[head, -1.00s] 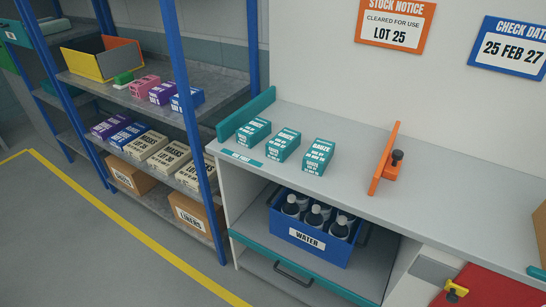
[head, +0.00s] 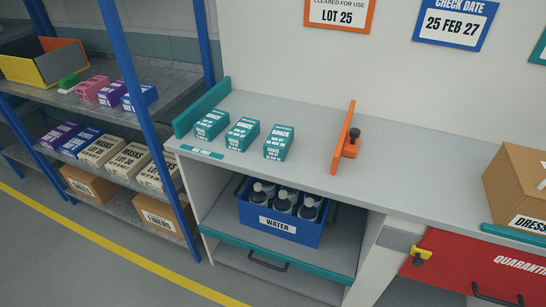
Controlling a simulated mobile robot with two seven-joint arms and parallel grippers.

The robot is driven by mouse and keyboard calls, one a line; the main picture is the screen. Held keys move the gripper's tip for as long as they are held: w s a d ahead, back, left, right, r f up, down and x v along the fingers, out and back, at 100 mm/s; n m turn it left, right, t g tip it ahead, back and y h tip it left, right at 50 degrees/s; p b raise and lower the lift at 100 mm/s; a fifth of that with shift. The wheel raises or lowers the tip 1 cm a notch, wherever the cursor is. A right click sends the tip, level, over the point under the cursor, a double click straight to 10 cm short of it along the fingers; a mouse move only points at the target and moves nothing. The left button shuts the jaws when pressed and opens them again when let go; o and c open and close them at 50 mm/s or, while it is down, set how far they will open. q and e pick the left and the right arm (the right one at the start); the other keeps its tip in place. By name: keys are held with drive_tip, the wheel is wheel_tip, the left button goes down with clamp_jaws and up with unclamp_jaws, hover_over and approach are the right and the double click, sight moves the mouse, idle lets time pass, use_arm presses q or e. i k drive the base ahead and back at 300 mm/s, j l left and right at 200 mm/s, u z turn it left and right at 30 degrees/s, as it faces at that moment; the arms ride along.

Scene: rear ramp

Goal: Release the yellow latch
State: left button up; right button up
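The yellow latch (head: 421,253) is at the lower right in the head view. It sits at the upper left corner of a red door or drawer front (head: 465,268) marked QUARANTINE, beside a grey panel (head: 398,238). A dark knob or pin shows at the latch. The red front looks closed, with a dark handle (head: 497,297) low on it. Neither of my grippers is in view.
Several teal gauze boxes (head: 242,134) and an orange upright divider with a black knob (head: 344,140) stand on the counter (head: 400,160). A cardboard box (head: 515,180) is at the right. Below, a blue water crate (head: 280,222) holds bottles. Shelving (head: 180,80) stands left.

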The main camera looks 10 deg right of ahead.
sight(419, 254)
drive_tip(key=k+j+z, duration=0.15)
drive_tip(key=k+z, duration=0.35)
drive_tip(key=k+l+z, duration=0.1)
drive_tip(key=k+z, duration=0.4)
drive_tip(key=k, duration=0.2)
